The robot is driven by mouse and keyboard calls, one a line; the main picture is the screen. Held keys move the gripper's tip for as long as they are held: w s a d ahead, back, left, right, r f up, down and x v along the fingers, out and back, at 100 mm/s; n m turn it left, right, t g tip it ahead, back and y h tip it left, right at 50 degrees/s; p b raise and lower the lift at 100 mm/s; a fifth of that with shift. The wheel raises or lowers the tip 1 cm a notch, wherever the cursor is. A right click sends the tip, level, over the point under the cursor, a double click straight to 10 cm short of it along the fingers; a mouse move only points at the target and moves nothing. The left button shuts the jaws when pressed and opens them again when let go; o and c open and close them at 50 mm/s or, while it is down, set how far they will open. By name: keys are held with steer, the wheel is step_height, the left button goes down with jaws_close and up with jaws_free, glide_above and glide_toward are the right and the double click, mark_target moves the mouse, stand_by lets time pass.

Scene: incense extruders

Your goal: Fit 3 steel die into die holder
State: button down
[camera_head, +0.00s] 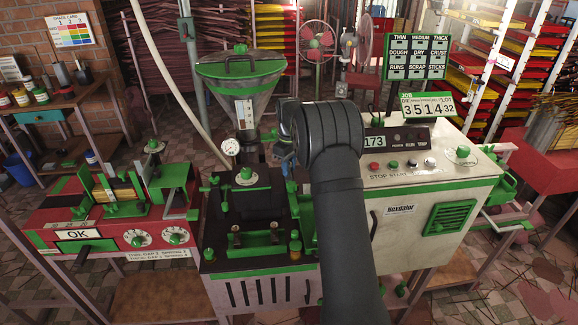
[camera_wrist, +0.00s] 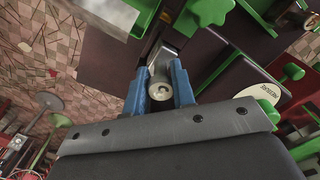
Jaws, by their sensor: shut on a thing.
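My gripper (camera_wrist: 159,74) shows in the wrist view with two blue fingers. They are shut on a small round steel die (camera_wrist: 160,90) with a dark centre. A flat pale metal piece (camera_wrist: 163,58) lies just beyond the die; I cannot tell whether they touch. In the head view my gripper (camera_head: 284,160) is beside the extruder's hopper, above the dark and green bed; my arm hides much of it, and the die cannot be made out there. I cannot pick out the die holder with certainty in either view.
The extruder's hopper (camera_head: 240,80) and pressure gauge (camera_head: 230,147) stand left of my gripper. A dark block with a green knob (camera_head: 246,175) rises from the bed. A white control cabinet (camera_head: 430,190) is at the right, a red bench (camera_head: 110,225) at the left.

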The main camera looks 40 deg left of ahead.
steer(key=shift+f, duration=0.45)
steer(key=c, duration=1.1)
jaws_free()
step_height(320, 180, up, 17)
steer(key=shift+r, duration=0.2)
step_height(320, 180, down, 18)
steer(key=shift+r, duration=0.45)
steer(key=shift+r, duration=0.15)
